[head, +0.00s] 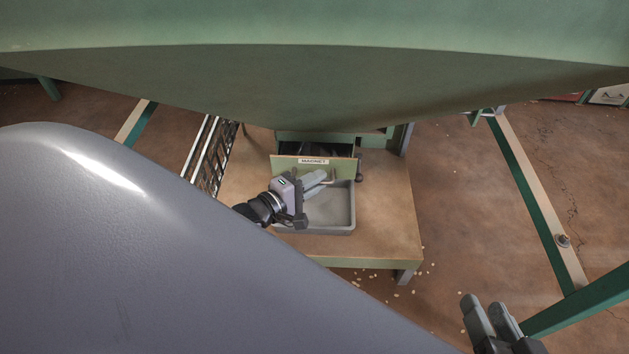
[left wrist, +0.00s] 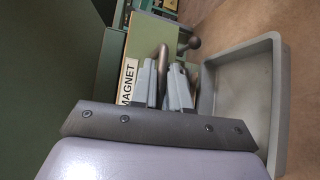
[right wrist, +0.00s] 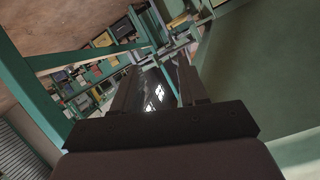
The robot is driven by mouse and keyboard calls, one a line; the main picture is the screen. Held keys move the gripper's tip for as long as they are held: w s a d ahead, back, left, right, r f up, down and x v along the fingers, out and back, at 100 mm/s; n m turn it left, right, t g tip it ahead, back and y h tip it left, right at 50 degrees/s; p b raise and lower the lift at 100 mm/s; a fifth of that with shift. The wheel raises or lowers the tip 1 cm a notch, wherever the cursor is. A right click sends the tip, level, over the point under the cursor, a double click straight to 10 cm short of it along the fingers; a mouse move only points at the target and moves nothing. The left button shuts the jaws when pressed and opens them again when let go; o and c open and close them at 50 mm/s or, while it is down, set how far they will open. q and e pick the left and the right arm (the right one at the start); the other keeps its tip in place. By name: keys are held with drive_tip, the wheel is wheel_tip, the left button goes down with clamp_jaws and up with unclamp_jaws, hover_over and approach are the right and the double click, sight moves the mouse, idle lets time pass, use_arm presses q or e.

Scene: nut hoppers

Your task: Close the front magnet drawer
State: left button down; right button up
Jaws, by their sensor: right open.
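The magnet drawer (head: 287,168), with a pale green front and a white MAGNET label, stands partly open under the large green hopper. Its dark inside shows behind the front. My left gripper (head: 322,181) is at the drawer front, above the grey tray. In the left wrist view the curved drawer handle (left wrist: 163,60) stands between its fingers (left wrist: 164,88), which are close together on it. The fingers cover part of the front. My right gripper (head: 490,310) is open and empty at the lower right, far from the drawer; its spread fingers (right wrist: 158,88) show in the right wrist view.
A grey tray (head: 335,228) sits on the wooden stand (head: 385,215) below the drawer. A dark ball knob (head: 361,175) is right of the drawer front. The hopper (head: 320,80) overhangs closely. Green frame beams (head: 530,185) flank the stand. Nuts are scattered on the floor.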

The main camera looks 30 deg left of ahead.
sight(312, 168)
use_arm(q)
drive_tip(key=shift+w+a, duration=0.1)
drive_tip(key=shift+w, duration=0.1)
drive_tip(key=w+a+b, duration=0.2)
drive_tip(key=w, duration=0.1)
drive_tip(key=shift+w, duration=0.1)
drive_tip(key=shift+w+a+r, duration=0.1)
drive_tip(key=shift+a, duration=0.05)
use_arm(e)
drive_tip(key=shift+s+d+f+t, duration=0.1)
drive_tip(key=shift+d+t, duration=0.2)
use_arm(q)
drive_tip(key=c, duration=1.3)
unclamp_jaws()
drive_tip(key=shift+w, duration=0.1)
use_arm(e)
drive_tip(key=shift+f, duration=0.15)
